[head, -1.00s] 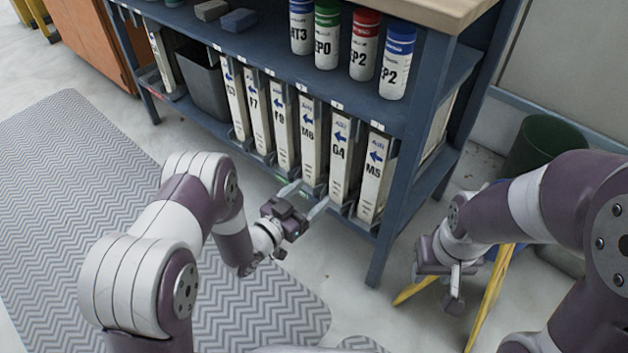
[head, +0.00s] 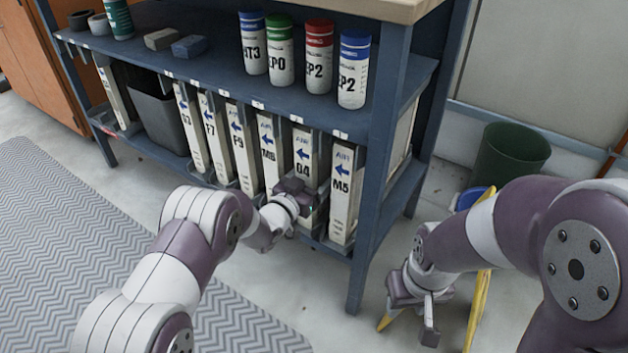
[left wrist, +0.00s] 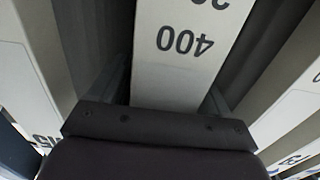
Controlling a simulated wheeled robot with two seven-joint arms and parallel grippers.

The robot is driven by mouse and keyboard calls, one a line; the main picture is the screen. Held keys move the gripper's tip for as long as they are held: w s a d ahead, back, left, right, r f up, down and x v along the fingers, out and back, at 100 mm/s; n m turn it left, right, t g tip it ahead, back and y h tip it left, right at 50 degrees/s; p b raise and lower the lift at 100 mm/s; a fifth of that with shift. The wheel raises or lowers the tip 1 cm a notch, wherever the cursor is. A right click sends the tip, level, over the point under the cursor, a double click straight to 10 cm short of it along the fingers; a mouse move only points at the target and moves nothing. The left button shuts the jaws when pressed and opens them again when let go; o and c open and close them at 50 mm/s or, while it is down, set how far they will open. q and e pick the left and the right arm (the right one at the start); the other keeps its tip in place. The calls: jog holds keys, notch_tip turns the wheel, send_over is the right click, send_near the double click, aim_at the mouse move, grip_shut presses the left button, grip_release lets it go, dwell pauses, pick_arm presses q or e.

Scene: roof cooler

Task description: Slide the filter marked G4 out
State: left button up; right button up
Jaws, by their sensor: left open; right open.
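The filter marked G4 (head: 304,157) stands upright in the lower shelf of the blue rack, between the filters marked M6 (head: 267,150) and M5 (head: 344,190). My left gripper (head: 306,205) is open at the lower front of the G4 filter and hides part of its face. In the left wrist view a white filter face (left wrist: 180,45) with "400" upside down lies straight ahead, with the gripper's fingers (left wrist: 165,85) on either side of it; their tips are hard to see. My right gripper (head: 418,310) is open and empty, low at the right, away from the rack.
More filters (head: 196,125) and a dark bin (head: 158,115) stand to the left on the same shelf. Several bottles (head: 318,55) stand on the shelf above. The rack's front leg (head: 362,240), a green bin (head: 510,155) and a yellow stand (head: 481,270) are at the right.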

pick_arm(q)
jog(key=shift+c, duration=0.3)
jog(key=shift+r, duration=0.1)
grip_shut()
jog(key=shift+s+a+r, duration=0.1)
jog(key=shift+s+a, duration=0.1)
jog(key=p+v, duration=1.3)
jog(key=v, duration=3.3)
jog(key=shift+s+r, duration=0.25)
jog(key=shift+a, duration=0.1)
